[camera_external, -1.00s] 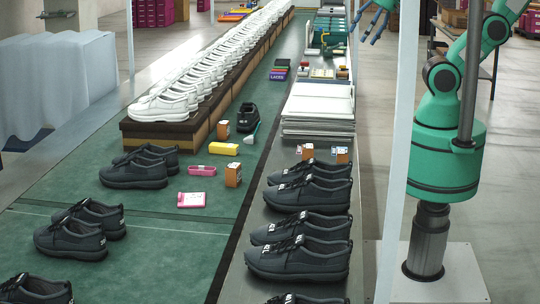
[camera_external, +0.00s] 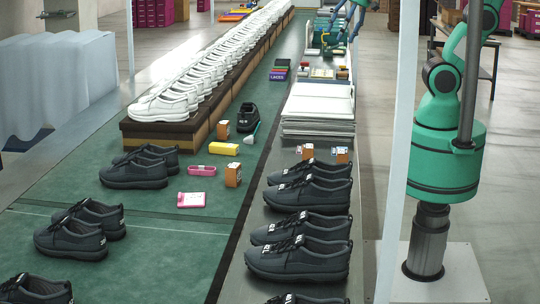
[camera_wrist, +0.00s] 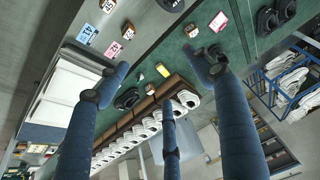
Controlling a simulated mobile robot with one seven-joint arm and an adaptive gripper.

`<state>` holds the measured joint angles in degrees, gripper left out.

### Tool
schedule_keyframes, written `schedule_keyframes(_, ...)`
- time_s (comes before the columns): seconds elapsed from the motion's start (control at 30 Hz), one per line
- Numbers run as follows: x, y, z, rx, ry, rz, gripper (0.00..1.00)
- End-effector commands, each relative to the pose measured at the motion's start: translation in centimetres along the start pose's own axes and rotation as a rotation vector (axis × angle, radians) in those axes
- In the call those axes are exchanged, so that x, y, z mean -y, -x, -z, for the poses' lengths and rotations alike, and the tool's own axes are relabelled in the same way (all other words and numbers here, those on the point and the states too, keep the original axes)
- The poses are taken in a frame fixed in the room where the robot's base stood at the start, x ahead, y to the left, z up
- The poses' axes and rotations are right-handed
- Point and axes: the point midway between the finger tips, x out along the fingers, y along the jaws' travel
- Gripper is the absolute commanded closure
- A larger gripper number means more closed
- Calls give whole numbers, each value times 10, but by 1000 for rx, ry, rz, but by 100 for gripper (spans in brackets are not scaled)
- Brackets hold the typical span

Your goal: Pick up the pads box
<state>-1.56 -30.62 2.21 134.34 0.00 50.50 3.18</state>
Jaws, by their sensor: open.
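Several small brown-orange boxes with labels stand on the line in the external view: one by the white shoes (camera_external: 223,130), one near the pink items (camera_external: 233,174), and two on the grey strip (camera_external: 307,151) (camera_external: 341,154). I cannot read which is the pads box. In the wrist view, small boxes show ahead of the fingers, among them an orange one (camera_wrist: 129,31) and another (camera_wrist: 191,30). My gripper (camera_wrist: 160,76) has its blue fingers spread and empty. In the external view it (camera_external: 335,44) hangs over the far end of the grey strip, apart from these boxes.
Dark shoes (camera_external: 300,252) fill the near grey strip and white shoes (camera_external: 165,105) line a raised rack. A yellow box (camera_external: 226,148), a pink box (camera_external: 202,170) and a pink pad (camera_external: 191,200) lie on the green mat (camera_external: 150,240). White stacked sheets (camera_external: 318,105) stand beside it.

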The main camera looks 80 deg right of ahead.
Motion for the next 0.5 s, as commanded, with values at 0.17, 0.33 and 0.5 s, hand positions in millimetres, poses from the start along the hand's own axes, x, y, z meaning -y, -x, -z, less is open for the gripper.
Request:
schedule_keyframes(0.17,8,-26,36,44,-13,3,34)
schedule_keyframes(0.33,16,-53,68,80,-27,3,34)
schedule_keyframes(0.5,25,-86,98,117,-41,2,34)
